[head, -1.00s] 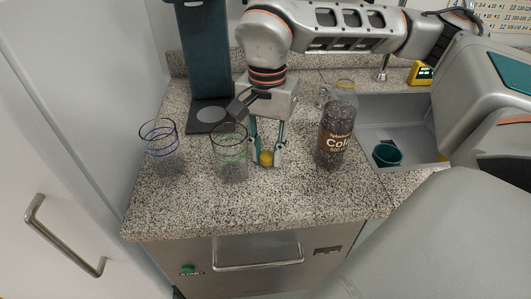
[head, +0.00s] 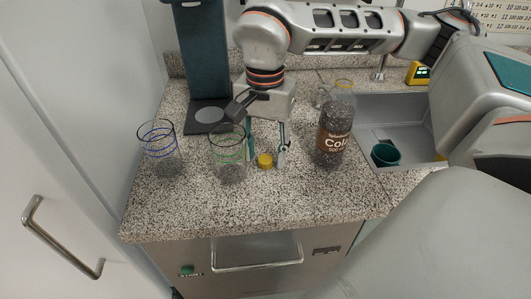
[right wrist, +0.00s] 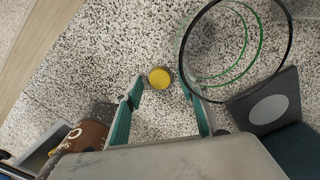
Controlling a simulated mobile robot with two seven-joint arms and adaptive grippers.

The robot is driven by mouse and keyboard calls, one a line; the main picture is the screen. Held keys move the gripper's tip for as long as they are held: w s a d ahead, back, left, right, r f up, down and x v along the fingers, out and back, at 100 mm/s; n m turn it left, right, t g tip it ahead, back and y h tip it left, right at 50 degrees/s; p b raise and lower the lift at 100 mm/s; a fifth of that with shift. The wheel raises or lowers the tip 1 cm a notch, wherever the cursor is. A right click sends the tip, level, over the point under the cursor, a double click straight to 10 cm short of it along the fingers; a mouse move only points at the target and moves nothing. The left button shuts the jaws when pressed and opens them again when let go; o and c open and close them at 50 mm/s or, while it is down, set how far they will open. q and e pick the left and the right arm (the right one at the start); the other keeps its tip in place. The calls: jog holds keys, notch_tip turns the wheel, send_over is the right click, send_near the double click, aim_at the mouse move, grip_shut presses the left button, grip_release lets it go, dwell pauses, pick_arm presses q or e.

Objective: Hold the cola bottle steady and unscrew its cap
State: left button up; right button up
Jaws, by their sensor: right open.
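The cola bottle (head: 332,138) stands upright on the speckled counter, with a brown label and dark contents. I see no cap on its top, though the mouth is hard to make out. The yellow cap (head: 265,161) lies on the counter left of the bottle; it also shows in the right wrist view (right wrist: 160,78). My right gripper (head: 266,154) points down over the cap, its fingers open on either side and apart from it. The bottle's label part shows at the lower left of the right wrist view (right wrist: 88,133). My left gripper is not in view.
A green-ringed glass (head: 228,155) stands close left of my right gripper, and a blue-ringed glass (head: 160,150) farther left. A dark teal dispenser (head: 203,65) is behind. The sink (head: 400,125) with a teal cup (head: 385,155) is right. The front counter is clear.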

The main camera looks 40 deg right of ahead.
aim_at(265, 159)
notch_tip(265, 159, up, 7)
jog(key=shift+r+p, duration=0.15)
jog(key=shift+p, duration=0.55)
notch_tip(265, 159, up, 4)
jog(key=shift+r+p, duration=0.15)
jog(key=shift+p, duration=0.25)
